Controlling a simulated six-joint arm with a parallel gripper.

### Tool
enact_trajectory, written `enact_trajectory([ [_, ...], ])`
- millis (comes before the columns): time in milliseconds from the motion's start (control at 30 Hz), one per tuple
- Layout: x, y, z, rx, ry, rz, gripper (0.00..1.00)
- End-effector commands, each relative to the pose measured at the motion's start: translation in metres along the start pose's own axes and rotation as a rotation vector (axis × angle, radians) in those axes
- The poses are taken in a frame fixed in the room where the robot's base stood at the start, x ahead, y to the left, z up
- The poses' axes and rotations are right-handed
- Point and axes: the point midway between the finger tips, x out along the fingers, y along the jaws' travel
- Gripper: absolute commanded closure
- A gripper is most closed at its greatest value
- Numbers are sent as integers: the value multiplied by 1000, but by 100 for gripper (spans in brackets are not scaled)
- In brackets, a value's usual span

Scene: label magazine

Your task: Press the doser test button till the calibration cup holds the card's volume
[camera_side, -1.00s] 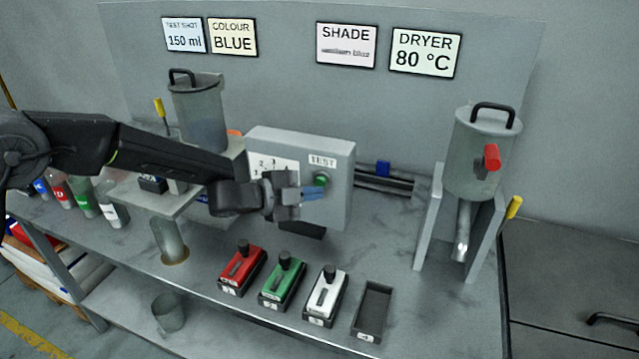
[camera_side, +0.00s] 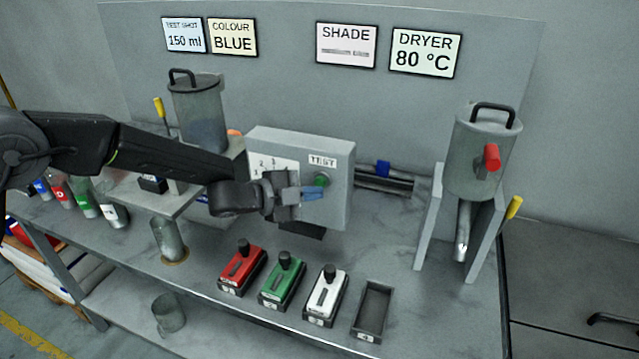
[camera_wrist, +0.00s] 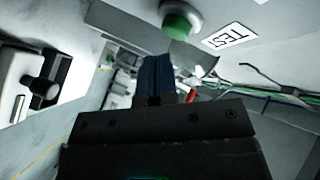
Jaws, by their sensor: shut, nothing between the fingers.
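The green test button (camera_side: 321,180) is on the front of a grey box (camera_side: 341,195), under a TEST label. It also shows at the top of the wrist view (camera_wrist: 181,22). My gripper (camera_side: 314,193) is shut and empty, its blue fingertips just below and in front of the button. In the wrist view the fingertips (camera_wrist: 156,62) appear short of the button; I cannot tell the exact gap. The test shot card (camera_side: 184,35) reads 150 ml. A clear cup (camera_side: 168,314), low under the left platform, looks empty; I cannot read any level in it.
Red (camera_side: 241,268), green (camera_side: 283,282) and white (camera_side: 325,296) slider units stand on the bench beside an empty dark tray (camera_side: 372,310). A lidded hopper (camera_side: 197,110) stands behind my arm. Another hopper (camera_side: 481,150) stands at right. Bottles (camera_side: 80,196) stand at left.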

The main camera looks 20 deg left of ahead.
Motion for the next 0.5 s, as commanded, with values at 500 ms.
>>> enact_trajectory([
  [500,6,-4,4,0,0,0,100],
])
